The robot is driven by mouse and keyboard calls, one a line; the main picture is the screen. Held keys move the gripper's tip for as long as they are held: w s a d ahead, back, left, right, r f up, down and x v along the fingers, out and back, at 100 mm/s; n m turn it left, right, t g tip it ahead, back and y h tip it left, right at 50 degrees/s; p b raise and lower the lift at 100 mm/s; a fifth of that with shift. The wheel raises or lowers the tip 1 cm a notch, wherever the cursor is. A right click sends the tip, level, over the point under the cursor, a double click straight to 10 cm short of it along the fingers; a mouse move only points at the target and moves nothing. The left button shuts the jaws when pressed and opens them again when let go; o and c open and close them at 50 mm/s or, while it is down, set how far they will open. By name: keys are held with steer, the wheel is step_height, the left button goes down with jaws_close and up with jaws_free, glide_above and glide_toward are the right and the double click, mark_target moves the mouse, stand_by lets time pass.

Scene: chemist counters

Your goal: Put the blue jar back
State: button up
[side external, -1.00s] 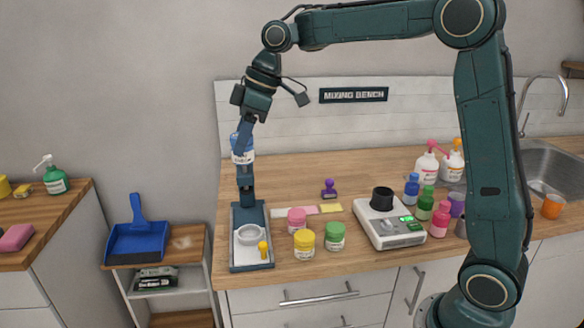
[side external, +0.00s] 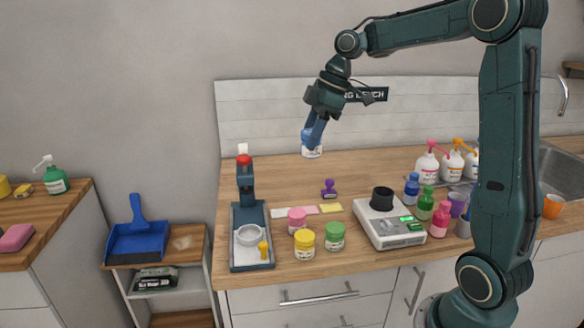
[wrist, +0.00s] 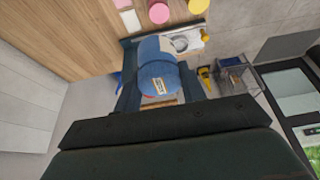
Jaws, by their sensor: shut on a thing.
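My gripper (side external: 316,133) is shut on the blue jar (side external: 311,151), holding it in the air above the back of the wooden counter (side external: 290,180). The jar has a white label and is partly covered by the fingers. In the wrist view the blue jar (wrist: 157,66) sits between both fingers. Three similar jars stand at the counter's front: a pink jar (side external: 297,221), a yellow jar (side external: 304,245) and a green jar (side external: 335,237).
A dark stand (side external: 246,185) with a red top and a tray (side external: 236,258) holding a bowl stand at the left. A white scale (side external: 376,230) with a black cup stands right of the jars. Several bottles crowd the right side. The back middle of the counter is mostly clear.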

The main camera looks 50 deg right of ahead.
steer(key=s+d, duration=0.4)
steer(key=shift+f, duration=0.35)
steer(key=shift+f, duration=0.1)
step_height(320, 180, down, 20)
steer(key=shift+r, duration=0.1)
stand_by(0.8)
steer(key=o, duration=1.1)
steer(key=shift+c, duration=0.2)
steer(key=v, duration=1.2)
